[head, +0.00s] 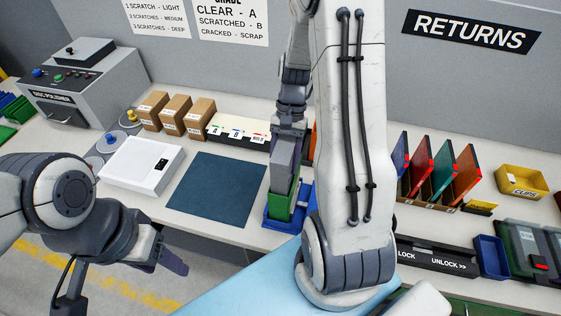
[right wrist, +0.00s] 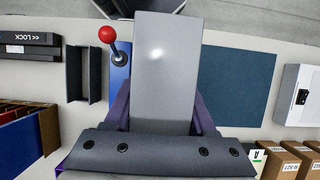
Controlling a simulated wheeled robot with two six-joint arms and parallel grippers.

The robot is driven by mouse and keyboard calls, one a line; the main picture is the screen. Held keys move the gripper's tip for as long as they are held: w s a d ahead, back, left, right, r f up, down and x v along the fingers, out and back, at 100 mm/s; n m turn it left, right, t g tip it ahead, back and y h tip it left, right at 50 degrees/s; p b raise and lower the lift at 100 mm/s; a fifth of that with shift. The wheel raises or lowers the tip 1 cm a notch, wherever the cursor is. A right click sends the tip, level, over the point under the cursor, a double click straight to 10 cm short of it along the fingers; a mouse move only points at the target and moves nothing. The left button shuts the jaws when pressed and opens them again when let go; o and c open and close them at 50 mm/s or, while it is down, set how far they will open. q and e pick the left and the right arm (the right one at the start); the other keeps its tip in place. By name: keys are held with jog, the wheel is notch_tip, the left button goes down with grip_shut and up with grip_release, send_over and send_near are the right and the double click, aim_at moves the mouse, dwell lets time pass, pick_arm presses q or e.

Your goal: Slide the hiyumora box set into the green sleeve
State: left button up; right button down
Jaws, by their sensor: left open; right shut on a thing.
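The hiyumora box set (head: 283,154) is a plain grey slab held upright in the middle of the head view. My right gripper (head: 288,128) is shut on it from above. In the right wrist view the grey box (right wrist: 166,65) shows between the purple fingers. The green sleeve (head: 281,204) stands in a blue holder (head: 273,222) directly below the box. The box's lower end meets the sleeve's top in the picture; I cannot tell how far it is inside. My left gripper (head: 172,262) is open and empty at the lower left, off the table's front edge.
A red-knobbed lever (right wrist: 107,35) stands beside the box. A dark blue mat (head: 213,188) and white device (head: 142,165) lie left. Cartons (head: 174,115) stand behind. Coloured cases in a rack (head: 440,165), a blue tray (head: 491,256) and a yellow clips bin (head: 521,181) are right.

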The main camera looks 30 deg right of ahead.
aim_at(285, 145)
jog(key=shift+f+b, duration=1.05)
jog(key=shift+f, duration=0.7)
jog(key=shift+c, duration=0.7)
grip_release()
jog(key=shift+o, duration=0.7)
notch_tip(285, 145, up, 8)
jog(key=p, duration=0.7)
jog(key=shift+r+p, duration=0.1)
jog(key=shift+p, duration=0.25)
